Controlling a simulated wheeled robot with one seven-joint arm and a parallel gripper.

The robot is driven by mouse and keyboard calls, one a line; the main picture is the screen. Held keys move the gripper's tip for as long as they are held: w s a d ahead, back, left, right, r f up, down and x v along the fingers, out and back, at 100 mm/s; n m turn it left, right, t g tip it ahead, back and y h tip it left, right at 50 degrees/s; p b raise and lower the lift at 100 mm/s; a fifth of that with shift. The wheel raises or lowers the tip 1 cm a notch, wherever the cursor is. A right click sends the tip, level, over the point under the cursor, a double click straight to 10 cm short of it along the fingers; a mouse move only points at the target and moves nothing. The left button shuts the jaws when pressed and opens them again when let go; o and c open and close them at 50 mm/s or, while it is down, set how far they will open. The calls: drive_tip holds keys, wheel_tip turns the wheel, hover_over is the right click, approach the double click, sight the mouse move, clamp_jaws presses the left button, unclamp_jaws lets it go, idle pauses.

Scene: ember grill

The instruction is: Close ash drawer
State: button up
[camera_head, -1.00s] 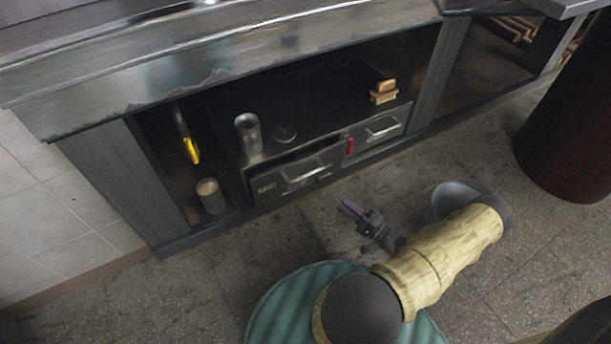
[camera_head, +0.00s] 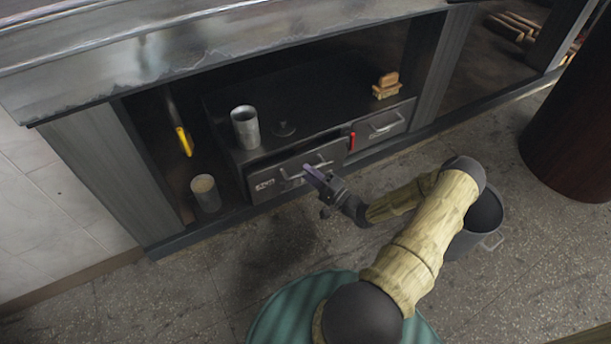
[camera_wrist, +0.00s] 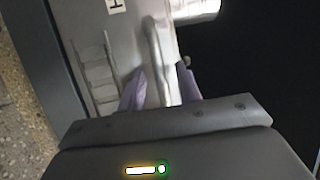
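The ash drawer (camera_head: 265,184) is the left grey metal drawer under the counter. A dark gap shows above its front, so it seems to stand slightly out. Its bar handle (camera_head: 292,177) is partly hidden by my gripper (camera_head: 312,172), which is at the right part of the drawer front. In the wrist view the handle (camera_wrist: 153,45) runs between the two purple fingertips of my gripper (camera_wrist: 160,88). The fingers are apart, with a gap visible beside the bar; I cannot tell whether either finger touches it.
A filled can (camera_head: 206,192) stands left. A grey pot (camera_head: 487,224) stands behind my arm.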

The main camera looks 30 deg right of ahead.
sight(300, 163)
drive_tip(key=shift+x, duration=1)
clamp_jaws()
drive_tip(key=shift+w, duration=0.1)
drive_tip(key=shift+w+p, duration=0.65)
drive_tip(key=shift+w, duration=1.45)
unclamp_jaws()
drive_tip(key=shift+a+f, duration=0.1)
